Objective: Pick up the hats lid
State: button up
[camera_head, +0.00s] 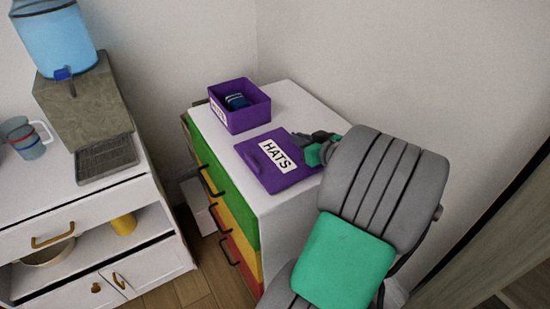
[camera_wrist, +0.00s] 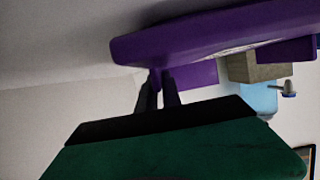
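The hats lid (camera_head: 253,157) is a flat purple panel with a white "HATS" label. In the head view it is over the front part of the white cabinet top; I cannot tell whether it touches it. My gripper (camera_head: 300,138) is at the lid's far right edge. In the wrist view the lid (camera_wrist: 190,38) spans the top, and my gripper's dark fingers (camera_wrist: 160,88) are close together with a bit of purple between them. They appear shut on a small part of the lid. The exact contact is in shadow.
An open purple box (camera_head: 247,117) with dark blue contents stands behind the lid on the cabinet (camera_head: 290,95), whose drawers are green, yellow and red. A white counter (camera_head: 60,190) with a water dispenser (camera_head: 75,100) is at left. A wall stands close behind and right.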

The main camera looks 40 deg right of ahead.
grip_shut()
jog(key=shift+r, duration=0.1)
dwell(1.0)
